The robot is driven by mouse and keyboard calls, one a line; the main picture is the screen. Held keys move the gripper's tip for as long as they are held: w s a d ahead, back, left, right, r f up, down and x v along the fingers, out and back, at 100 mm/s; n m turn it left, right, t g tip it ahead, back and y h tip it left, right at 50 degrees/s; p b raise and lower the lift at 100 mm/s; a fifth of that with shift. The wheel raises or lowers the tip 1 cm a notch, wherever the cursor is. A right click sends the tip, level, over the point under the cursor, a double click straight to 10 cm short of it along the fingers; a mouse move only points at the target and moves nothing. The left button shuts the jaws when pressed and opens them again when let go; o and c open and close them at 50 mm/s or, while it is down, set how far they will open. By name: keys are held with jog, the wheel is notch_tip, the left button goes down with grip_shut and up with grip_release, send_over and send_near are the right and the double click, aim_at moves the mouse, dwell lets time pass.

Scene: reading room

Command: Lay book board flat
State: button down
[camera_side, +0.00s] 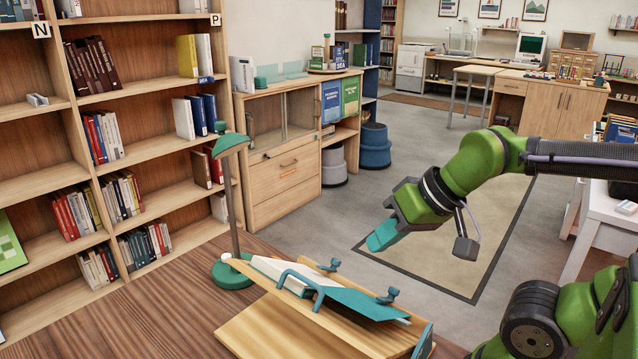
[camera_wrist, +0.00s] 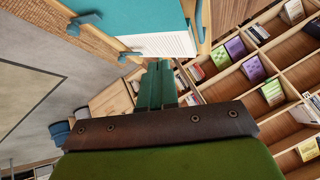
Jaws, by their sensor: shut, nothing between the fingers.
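The book lies opened on a sloping wooden cradle (camera_side: 315,335) on the desk in the side view. Its teal board (camera_side: 348,299) slopes down to the right, and white pages (camera_side: 278,273) show at the left. Which part counts as the book board is not fully clear. My gripper (camera_side: 383,237) is shut and empty, above and beyond the cradle's right side, apart from the book. Its teal fingers also show in the wrist view (camera_wrist: 157,75).
Bookshelves (camera_side: 100,160) fill the left side. Open floor lies beyond the desk.

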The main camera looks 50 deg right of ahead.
jog(key=w+r+m+g+y, duration=0.3)
jog(key=w+r+m+g, duration=0.4)
jog(key=m, duration=0.7)
jog(key=w+r, duration=0.1)
jog(key=w, duration=0.1)
jog(key=shift+w+a, duration=0.2)
jog(key=shift+w, duration=0.1)
jog(key=x, duration=1.4)
jog(key=shift+s+a, duration=0.2)
jog(key=shift+a, duration=0.1)
jog(key=shift+a, duration=0.1)
